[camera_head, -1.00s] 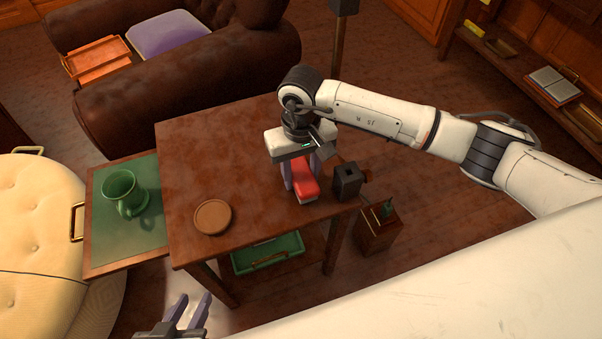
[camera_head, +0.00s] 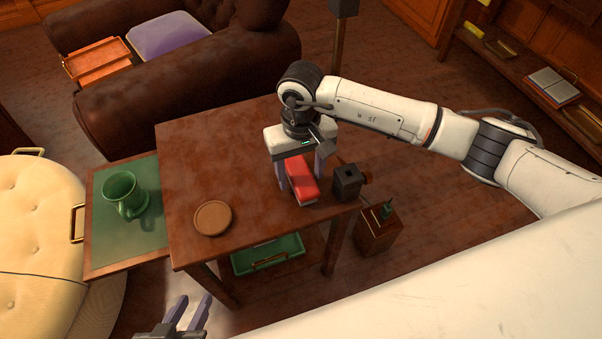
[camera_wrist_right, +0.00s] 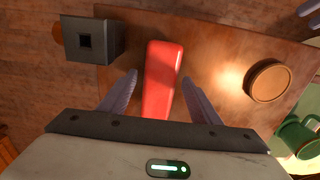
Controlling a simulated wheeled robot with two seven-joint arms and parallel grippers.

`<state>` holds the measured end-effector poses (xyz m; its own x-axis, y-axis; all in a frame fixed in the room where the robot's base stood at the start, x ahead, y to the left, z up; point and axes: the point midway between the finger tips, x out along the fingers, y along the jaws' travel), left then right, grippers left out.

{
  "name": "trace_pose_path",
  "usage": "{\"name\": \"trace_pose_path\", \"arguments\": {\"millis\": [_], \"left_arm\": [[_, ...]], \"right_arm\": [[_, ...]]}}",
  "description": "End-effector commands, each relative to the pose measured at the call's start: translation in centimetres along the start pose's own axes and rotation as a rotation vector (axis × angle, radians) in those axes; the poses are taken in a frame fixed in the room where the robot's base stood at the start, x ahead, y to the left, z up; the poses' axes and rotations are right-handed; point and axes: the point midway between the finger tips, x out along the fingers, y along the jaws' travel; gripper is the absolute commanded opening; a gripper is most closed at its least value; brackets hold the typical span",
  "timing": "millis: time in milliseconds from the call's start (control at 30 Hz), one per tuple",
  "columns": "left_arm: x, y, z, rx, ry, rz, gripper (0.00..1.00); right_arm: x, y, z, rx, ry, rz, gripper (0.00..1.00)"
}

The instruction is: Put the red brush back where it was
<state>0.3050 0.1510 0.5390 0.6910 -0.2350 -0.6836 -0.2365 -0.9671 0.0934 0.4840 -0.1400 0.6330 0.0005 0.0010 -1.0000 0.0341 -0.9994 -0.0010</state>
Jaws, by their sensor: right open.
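The red brush (camera_head: 301,184) lies on the wooden table (camera_head: 205,150) near its right front edge. It also shows in the right wrist view (camera_wrist_right: 163,80). My right gripper (camera_head: 300,176) is over the brush from above. Its fingers (camera_wrist_right: 160,85) stand open on either side of the brush, with a gap to the brush on each side in the wrist view. My left gripper (camera_head: 190,306) is low at the bottom edge of the head view, away from the table top, its two fingers apart and empty.
A dark square-holed block (camera_head: 347,182) stands close right of the brush at the table edge. A round brown coaster (camera_head: 213,217) lies on the table. A green mug (camera_head: 124,195) stands on the green side leaf (camera_head: 110,235). The table's middle and back left are clear.

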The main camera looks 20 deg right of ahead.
Motion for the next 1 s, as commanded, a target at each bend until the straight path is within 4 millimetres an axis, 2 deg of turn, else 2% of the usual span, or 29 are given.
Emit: {"name": "trace_pose_path", "arguments": {"millis": [33,200,433,600,1000], "left_arm": [[-0.1,0.0,0.0,0.001,-0.002,0.000,0.31],[-0.2,0.0,0.1,0.003,-0.011,-0.002,0.31],[-0.2,-0.1,0.3,0.005,-0.017,-0.004,0.31],[-0.2,-0.1,0.1,0.005,-0.014,-0.004,0.31],[-0.2,-0.1,-0.2,0.004,-0.008,-0.004,0.31]], "right_arm": [[-1.3,0.1,-0.1,-0.001,0.005,0.002,0.58],[-5.1,0.1,-0.1,-0.001,0.005,0.001,0.58],[-9.2,0.1,-0.1,0.000,0.003,0.002,0.58],[-10.6,0.1,0.0,0.001,0.001,0.002,0.58],[-10.8,0.0,0.0,0.000,-0.001,0.001,0.58]]}}
